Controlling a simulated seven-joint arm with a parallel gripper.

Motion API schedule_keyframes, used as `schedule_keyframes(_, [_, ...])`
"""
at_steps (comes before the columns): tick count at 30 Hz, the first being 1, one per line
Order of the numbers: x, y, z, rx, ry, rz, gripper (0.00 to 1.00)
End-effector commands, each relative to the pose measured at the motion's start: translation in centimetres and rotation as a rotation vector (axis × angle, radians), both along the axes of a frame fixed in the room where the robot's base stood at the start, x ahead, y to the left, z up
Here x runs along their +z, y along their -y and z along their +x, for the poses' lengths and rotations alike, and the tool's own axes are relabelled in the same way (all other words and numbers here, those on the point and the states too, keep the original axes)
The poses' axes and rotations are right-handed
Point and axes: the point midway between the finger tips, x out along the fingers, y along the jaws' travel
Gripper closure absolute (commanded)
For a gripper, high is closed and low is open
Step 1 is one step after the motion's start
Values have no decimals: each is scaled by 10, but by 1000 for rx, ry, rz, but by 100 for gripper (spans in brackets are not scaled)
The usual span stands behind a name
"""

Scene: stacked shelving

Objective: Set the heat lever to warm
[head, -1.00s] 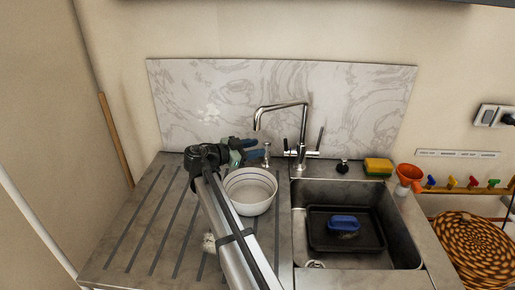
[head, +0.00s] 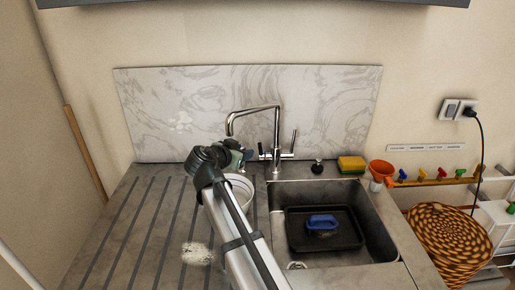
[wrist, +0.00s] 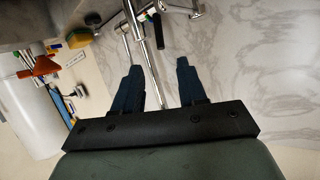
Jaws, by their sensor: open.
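The chrome tap (head: 276,130) stands behind the sink, with a slim upright lever (head: 293,143) on its right side. I take this for the heat lever, but no setting marks are readable. In the wrist view the tap (wrist: 147,62) runs between and beyond my fingers, and a short dark lever (wrist: 158,30) shows near the top. My gripper (wrist: 158,65) has its two dark blue fingers spread, with nothing clearly held between them. In the head view its fingers are mostly hidden behind my arm, left of the tap. I cannot tell whether it touches the tap.
A white bowl (head: 240,186) is partly hidden behind my arm on the drainboard (head: 140,220). The sink (head: 372,215) holds a dark tray (head: 345,240) with a blue brush (head: 321,222). A sponge (head: 351,163) and an orange funnel (head: 381,171) lie to the right. A marble splashback (head: 190,110) stands behind.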

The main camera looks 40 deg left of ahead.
Motion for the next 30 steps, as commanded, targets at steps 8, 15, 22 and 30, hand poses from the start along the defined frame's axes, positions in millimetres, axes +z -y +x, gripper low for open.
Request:
schedule_keyframes(8, [-19,-13,46,-4,0,-1,59])
schedule_keyframes(15, [-34,-21,80,-4,1,0,59])
schedule_keyframes(22, [-42,-25,100,-3,1,0,59])
schedule_keyframes(30, [-45,-26,105,-2,1,0,59])
